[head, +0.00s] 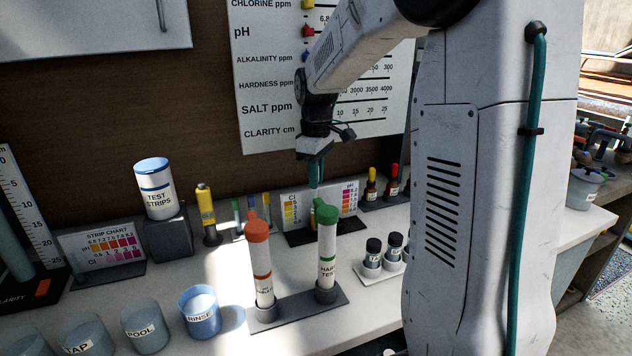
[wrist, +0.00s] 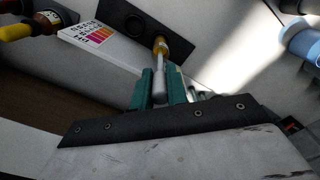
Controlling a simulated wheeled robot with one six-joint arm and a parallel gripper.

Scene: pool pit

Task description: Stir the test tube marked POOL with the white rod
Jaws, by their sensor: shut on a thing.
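My gripper (head: 316,172) is shut on the upright white rod (head: 313,189), in front of the wall board and above the colour chart's stand. The wrist view shows my teal fingers (wrist: 160,87) on both sides of the pale rod (wrist: 158,80). A yellow, glassy piece (wrist: 160,47) lies in line with the rod's far end; I cannot tell whether the rod is inside it. No test tube shows a readable POOL mark. Thin coloured tubes (head: 252,207) stand at the back. The word POOL is readable on a cup (head: 145,327) at the front left.
Orange-capped (head: 261,272) and green-capped (head: 327,258) tall tubes stand in front of my gripper. The RINSE cup (head: 200,311) is at the front. A yellow tester (head: 206,213) and the TEST STRIPS jar (head: 155,192) stand left. Dropper bottles (head: 371,187) are at right.

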